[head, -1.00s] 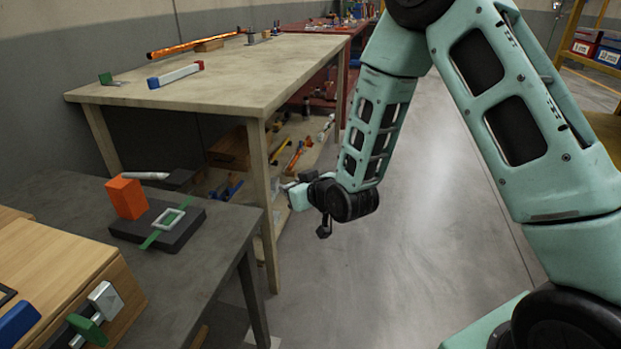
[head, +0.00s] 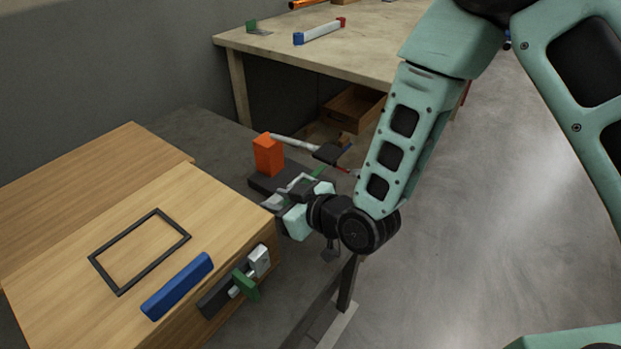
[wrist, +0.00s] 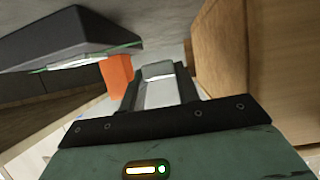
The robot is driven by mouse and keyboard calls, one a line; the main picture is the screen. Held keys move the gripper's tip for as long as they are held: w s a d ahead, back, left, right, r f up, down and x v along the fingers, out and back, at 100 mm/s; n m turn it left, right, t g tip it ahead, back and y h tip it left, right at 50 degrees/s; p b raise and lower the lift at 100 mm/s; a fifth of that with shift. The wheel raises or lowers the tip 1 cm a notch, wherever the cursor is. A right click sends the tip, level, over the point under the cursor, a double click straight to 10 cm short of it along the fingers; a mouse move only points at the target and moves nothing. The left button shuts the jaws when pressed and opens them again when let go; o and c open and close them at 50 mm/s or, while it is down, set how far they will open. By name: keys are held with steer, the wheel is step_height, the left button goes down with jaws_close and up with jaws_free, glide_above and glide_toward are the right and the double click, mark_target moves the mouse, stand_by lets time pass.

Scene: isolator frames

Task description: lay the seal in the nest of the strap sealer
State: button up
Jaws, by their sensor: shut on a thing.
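The strap sealer is a dark slab (head: 262,184) with an orange block (head: 267,154) and a green strap (head: 319,171) across it, on the low grey table. Its pale nest is mostly hidden behind my gripper in the head view. My gripper (head: 277,201) is in front of the sealer, near the wooden box's corner. In the wrist view my gripper (wrist: 158,82) is shut on a small grey piece, the seal (wrist: 158,70). There the dark slab (wrist: 70,36) is at upper left with the orange block (wrist: 117,76) beside the fingers. The seal is apart from the slab.
A pale workbench (head: 370,48) stands behind. Open floor (head: 480,200) lies to the right.

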mark_target(308, 180)
steer(key=shift+s+a+r+n+y, duration=0.1)
steer(key=shift+s+a+n+y, duration=0.3)
steer(key=shift+a, duration=0.45)
steer(key=shift+s, duration=0.15)
steer(key=shift+w+d+f+p, duration=0.15)
steer(key=shift+w+d+f, duration=0.15)
steer(key=shift+w+d, duration=1.15)
steer(key=shift+w+d+f+p, duration=0.2)
steer(key=shift+w+d, duration=0.85)
steer(key=shift+w, duration=0.7)
steer(key=shift+w+d+f+p, duration=0.1)
steer(key=shift+w+d+f, duration=0.25)
steer(key=shift+w+d, duration=1.1)
steer(key=shift+w+a+f+b, duration=0.15)
steer(key=shift+w+f+b, duration=0.05)
steer(key=shift+f+b, duration=0.3)
